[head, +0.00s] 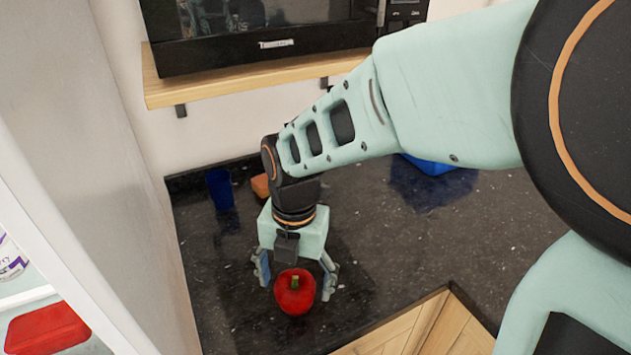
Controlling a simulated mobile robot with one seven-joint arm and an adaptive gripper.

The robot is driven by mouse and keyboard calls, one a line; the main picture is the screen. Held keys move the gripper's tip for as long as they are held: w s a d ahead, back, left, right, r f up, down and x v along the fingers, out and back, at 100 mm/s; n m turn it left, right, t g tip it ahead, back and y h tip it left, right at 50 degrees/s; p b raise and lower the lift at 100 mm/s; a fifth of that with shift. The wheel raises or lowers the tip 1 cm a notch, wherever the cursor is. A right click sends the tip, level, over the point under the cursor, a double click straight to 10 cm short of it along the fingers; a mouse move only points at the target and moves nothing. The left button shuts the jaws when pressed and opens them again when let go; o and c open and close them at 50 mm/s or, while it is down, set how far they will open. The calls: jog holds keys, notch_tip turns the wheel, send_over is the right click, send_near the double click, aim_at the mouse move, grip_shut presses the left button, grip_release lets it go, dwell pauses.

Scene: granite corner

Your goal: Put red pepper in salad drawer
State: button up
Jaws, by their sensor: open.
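The red pepper (294,293) stands on the dark granite counter, with its green stem facing up. My gripper (296,284) points down at it from above and is open. One finger shows at the left of the pepper and one at the right, with gaps between fingers and pepper in this view. I cannot tell from this one view whether the pepper lies fully between the fingertips or a little in front of them. At the left edge is a white unit with shelves (22,297), probably the fridge. No salad drawer can be made out for certain.
A blue cup (220,189) and an orange-brown block (261,186) stand behind my gripper. A blue object (428,166) is partly hidden by my arm. A microwave (260,40) sits on a wooden shelf (215,88) above. A red container (47,328) is in the white unit.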

jog(key=shift+w+a+f+b, duration=0.1)
jog(key=shift+f+b, duration=1)
jog(key=shift+f, duration=0.25)
jog(key=shift+w+a+f+b, duration=0.1)
jog(key=shift+f+b, duration=0.95)
jog(key=shift+f, duration=0.3)
jog(key=shift+c, duration=0.6)
jog(key=c, duration=1.4)
jog(key=shift+o, duration=0.2)
jog(key=shift+r, duration=0.2)
